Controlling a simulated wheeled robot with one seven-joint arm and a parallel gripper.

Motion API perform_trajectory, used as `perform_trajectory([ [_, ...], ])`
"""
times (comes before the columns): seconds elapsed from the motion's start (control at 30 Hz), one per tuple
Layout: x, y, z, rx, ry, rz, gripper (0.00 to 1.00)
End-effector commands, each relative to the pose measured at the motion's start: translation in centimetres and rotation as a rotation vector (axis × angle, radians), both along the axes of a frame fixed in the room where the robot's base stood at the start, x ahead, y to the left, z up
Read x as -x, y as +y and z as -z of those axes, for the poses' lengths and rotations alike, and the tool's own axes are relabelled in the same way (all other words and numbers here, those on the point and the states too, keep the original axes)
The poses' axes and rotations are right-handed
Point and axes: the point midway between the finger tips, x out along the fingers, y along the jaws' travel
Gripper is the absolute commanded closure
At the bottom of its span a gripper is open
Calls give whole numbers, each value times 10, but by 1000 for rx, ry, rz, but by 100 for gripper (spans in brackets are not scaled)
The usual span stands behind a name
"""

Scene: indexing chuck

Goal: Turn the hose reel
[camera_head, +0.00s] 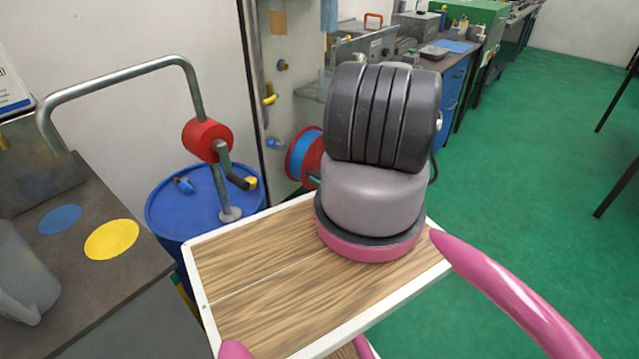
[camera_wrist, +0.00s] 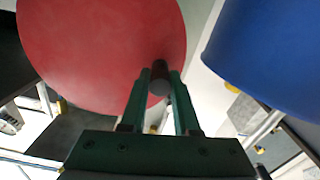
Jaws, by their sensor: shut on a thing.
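The hose reel (camera_head: 304,156) has a red flange and a blue middle and stands beyond the blue drum in the head view. My own arm hides its right side. In the wrist view the red flange (camera_wrist: 90,45) fills the upper left. A dark, short, round crank handle (camera_wrist: 158,82) stands out near the flange's lower right edge. My gripper (camera_wrist: 158,85) has its two green fingers on either side of this handle and is shut on it. In the head view the grip on the handle is hidden behind my arm.
A blue drum (camera_head: 165,215) with a red hand pump (camera_head: 207,139) and bent pipe stands left of the reel; a blue surface (camera_wrist: 270,60) is close at right in the wrist view. A grey bench (camera_head: 80,275) is at left.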

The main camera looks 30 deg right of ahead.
Motion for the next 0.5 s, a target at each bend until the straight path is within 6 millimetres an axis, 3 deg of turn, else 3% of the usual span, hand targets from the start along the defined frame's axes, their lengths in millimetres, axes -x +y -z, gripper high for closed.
perform_trajectory([
  [0.5, 0, -3, -25, -290, 108, -1, 100],
])
